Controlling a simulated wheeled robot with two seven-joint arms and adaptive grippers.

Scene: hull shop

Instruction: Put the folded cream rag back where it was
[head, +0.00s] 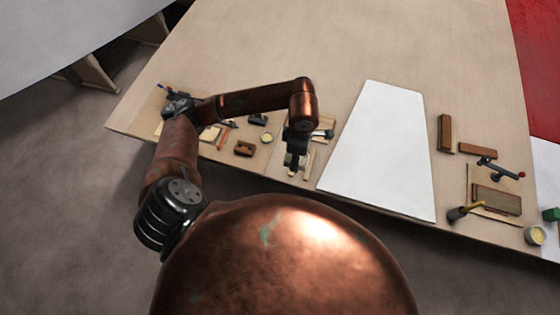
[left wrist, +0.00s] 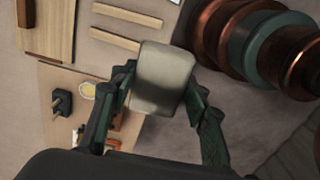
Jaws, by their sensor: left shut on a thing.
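My left gripper (head: 295,160) is near the table's front edge, left of the white panel. In the left wrist view my left gripper (left wrist: 160,88) has its two fingers on either side of the folded cream rag (left wrist: 163,78), a soft-edged block, and is shut on it. In the left wrist view bare floor and wooden strips (left wrist: 115,40) show around the rag. In the head view the rag is mostly hidden by the gripper and too small to make out clearly. My right gripper is not in view.
A white panel (head: 385,150) lies right of the gripper. Wood blocks (head: 445,133), a clamp (head: 500,168) and a tin (head: 535,235) sit further right. A brown block (head: 245,149) and a small tin (head: 267,137) lie left. The table's far middle is clear.

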